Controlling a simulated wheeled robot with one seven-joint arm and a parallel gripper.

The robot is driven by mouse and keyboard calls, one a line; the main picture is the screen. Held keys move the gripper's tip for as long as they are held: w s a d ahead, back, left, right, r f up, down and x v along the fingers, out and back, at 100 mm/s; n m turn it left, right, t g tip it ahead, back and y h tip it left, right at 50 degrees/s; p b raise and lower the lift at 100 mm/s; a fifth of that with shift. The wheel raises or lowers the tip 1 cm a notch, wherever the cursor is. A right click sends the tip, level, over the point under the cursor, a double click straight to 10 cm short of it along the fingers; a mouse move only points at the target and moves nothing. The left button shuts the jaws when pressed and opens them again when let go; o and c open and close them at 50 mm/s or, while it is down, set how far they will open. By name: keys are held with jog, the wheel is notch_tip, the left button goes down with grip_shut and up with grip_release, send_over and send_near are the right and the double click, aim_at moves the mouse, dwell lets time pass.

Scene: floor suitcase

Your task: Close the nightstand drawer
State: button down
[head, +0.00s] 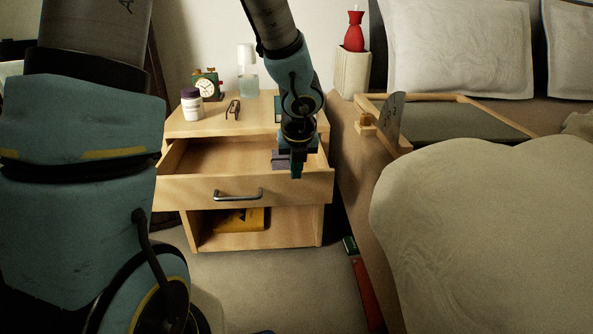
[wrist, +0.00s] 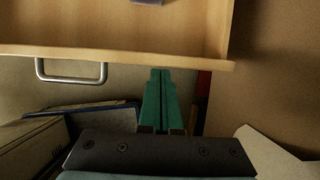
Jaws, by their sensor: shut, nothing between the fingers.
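The wooden nightstand (head: 180,127) stands beside the bed. Its drawer (head: 185,190) is pulled out and open, with a metal bar handle (head: 238,195) on its front. The drawer (wrist: 30,52) and handle (wrist: 72,79) also show in the wrist view. My gripper (head: 296,176) is shut and empty at the right part of the drawer front. In the wrist view the green fingertips of my gripper (wrist: 161,71) meet the front's edge, right of the handle; I cannot tell if they touch it. A small purple-grey item (head: 280,160) lies inside the drawer, partly hidden by my gripper.
An alarm clock (head: 207,86), white bottle (head: 192,106), clear bottle (head: 248,73) and glasses (head: 232,109) stand on the nightstand top. A yellow item (head: 240,220) lies in the lower shelf. The bed (head: 480,230) is close on the right, with a red item (head: 367,290) on the floor.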

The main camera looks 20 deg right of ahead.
jog(key=w+d+p, duration=0.3)
jog(key=w+p, duration=1.1)
jog(key=w, duration=0.3)
jog(key=shift+w+d+p, duration=0.15)
jog(key=shift+w+p, duration=0.05)
jog(key=shift+p, duration=0.2)
